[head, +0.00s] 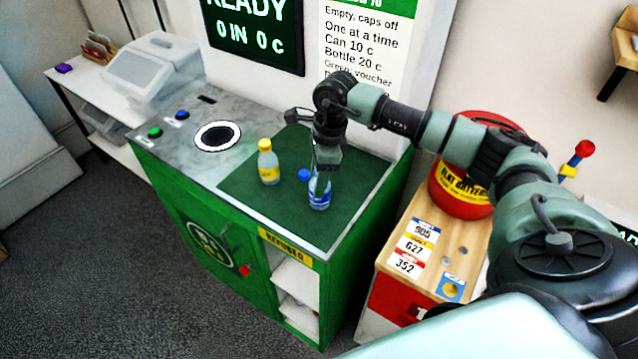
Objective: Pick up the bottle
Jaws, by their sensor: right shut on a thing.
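A clear bottle with a blue label (320,201) is on the dark green mat (243,183) on top of the green-sided counter. My right gripper (322,183) reaches down from above and is shut on this bottle, hiding much of its upper part. A blue cap (304,174) shows just left of the gripper; I cannot tell whether it is on the bottle. A second bottle, yellow with a yellow cap (268,163), stands upright on the mat to the left, apart from the gripper. My left gripper is not in view.
A round opening (217,136) with a white ring is left of the mat, near green and blue buttons. A wall stands behind the counter. A wooden-topped box and a red bin (459,194) stand to the right, under my right arm.

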